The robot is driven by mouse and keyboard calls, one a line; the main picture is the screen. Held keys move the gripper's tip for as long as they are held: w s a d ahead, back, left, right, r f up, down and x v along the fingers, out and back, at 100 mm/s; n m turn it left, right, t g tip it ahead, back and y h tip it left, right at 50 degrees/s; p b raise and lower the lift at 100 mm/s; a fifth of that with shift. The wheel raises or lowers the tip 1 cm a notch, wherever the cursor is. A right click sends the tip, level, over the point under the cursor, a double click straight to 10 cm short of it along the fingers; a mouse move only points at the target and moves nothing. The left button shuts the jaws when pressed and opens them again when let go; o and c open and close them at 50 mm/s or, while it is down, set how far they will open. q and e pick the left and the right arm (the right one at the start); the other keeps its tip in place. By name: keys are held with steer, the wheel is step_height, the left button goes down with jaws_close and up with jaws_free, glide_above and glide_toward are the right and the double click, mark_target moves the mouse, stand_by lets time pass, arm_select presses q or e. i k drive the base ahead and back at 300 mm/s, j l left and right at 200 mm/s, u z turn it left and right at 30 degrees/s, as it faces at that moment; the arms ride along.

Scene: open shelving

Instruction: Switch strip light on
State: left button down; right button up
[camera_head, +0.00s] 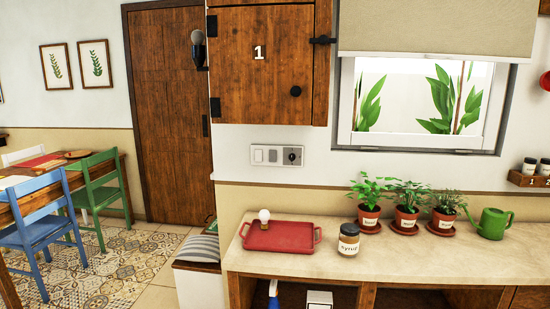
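A wall panel (277,156) sits below the wooden cabinet and above the counter. It carries a pale switch (258,155) at its left, a grey switch (272,156) in the middle and a dark round knob (292,156) at its right. The labels and switch positions are too small to read. I cannot pick out a strip light in this view. Neither of my grippers is in view.
A counter (400,258) below the panel holds a red tray (283,237) with a light bulb (264,216), a syrup jar (348,240), three potted plants (407,205) and a green watering can (490,223). A cabinet (262,65) overhangs the panel.

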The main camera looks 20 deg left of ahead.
mark_target(273, 154)
steer(key=i+z, duration=0.2)
steer(key=i, duration=0.95)
